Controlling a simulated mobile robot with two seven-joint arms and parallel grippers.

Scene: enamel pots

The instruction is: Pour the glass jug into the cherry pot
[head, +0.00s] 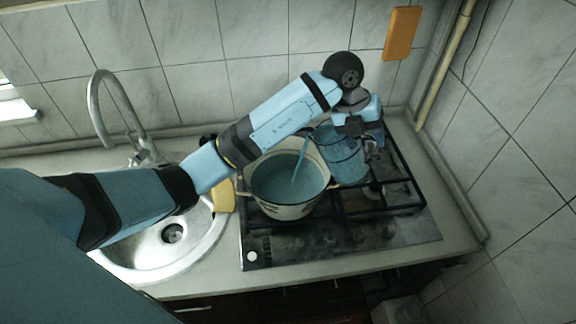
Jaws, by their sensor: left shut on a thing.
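The glass jug (343,158) is a clear bluish vessel, tilted left beside the cherry pot (290,210). A thin blue stream (299,161) runs from its lip into the pot. The cherry pot is pale enamel with small dark marks on its side, and it stands on the left part of the stove with blue liquid inside. My left gripper (371,138) is shut on the jug, right of the pot, and my left arm passes over the pot's back rim. My right gripper is not in view.
The stove (340,239) has black grates, with free room at its front right. A steel sink (205,240) with a curved tap (100,110) lies to the left. A yellow item (223,198) lies between sink and pot. Tiled walls close off the back and right.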

